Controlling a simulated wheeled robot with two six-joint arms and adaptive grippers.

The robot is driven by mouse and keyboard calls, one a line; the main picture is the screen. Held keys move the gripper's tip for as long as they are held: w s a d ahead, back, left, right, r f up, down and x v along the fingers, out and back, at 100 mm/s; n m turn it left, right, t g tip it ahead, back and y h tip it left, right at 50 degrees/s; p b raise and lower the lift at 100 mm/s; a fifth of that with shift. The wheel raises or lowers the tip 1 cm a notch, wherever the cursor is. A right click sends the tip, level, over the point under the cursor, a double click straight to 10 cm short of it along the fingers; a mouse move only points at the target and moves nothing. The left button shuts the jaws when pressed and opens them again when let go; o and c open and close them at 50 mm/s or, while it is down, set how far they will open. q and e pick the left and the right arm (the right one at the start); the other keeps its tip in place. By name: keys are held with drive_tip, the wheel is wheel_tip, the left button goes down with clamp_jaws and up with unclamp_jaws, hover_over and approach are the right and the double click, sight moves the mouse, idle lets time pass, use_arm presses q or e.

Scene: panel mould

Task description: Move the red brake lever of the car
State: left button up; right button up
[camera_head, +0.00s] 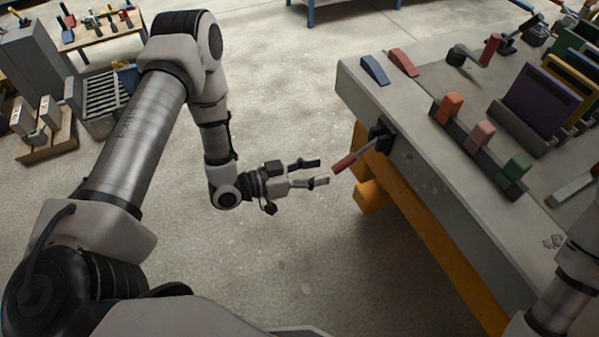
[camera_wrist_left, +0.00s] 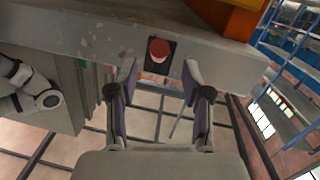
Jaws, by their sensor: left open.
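The brake lever (camera_head: 344,163) has a red grip on a grey rod and sticks out to the left from a black mount (camera_head: 381,138) on the side of the grey panel. My left gripper (camera_head: 318,171) is open and empty, just left of the red grip's end, with its fingers pointing at it. In the left wrist view the round red end of the lever (camera_wrist_left: 159,49) shows end-on, just beyond the gap between the open fingertips (camera_wrist_left: 160,78). It looks apart from both fingers. My right gripper is out of view; part of my right arm shows at the lower right.
The grey panel table (camera_head: 400,100) carries blue and red pedals (camera_head: 374,69), a row of coloured switches (camera_head: 480,134) and other levers. Its orange frame (camera_head: 430,225) stands below the lever.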

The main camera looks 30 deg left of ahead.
use_arm(q)
drive_tip(key=v, duration=0.5)
drive_tip(key=shift+s+a, duration=0.25)
drive_tip(key=shift+r, duration=0.1)
drive_tip(key=s+d+r+g+p, duration=0.2)
drive_tip(key=d+g+p, duration=0.1)
drive_tip(key=d+p, duration=0.25)
drive_tip(key=s+d+f+n+g+y+p, duration=0.1)
drive_tip(key=s+f+g+y+p, duration=0.2)
drive_tip(key=s+f+y, duration=0.2)
drive_tip(key=s+a+f+n+g+y, duration=0.4)
drive_tip(key=s+a, duration=0.4)
drive_tip(key=s, duration=0.4)
drive_tip(key=n+g+y, duration=0.1)
drive_tip(key=n+y, duration=0.1)
drive_tip(key=shift+s+a+g+y, duration=0.25)
drive_tip(key=shift+a+g+y, duration=0.05)
drive_tip(key=shift+g+y, duration=0.1)
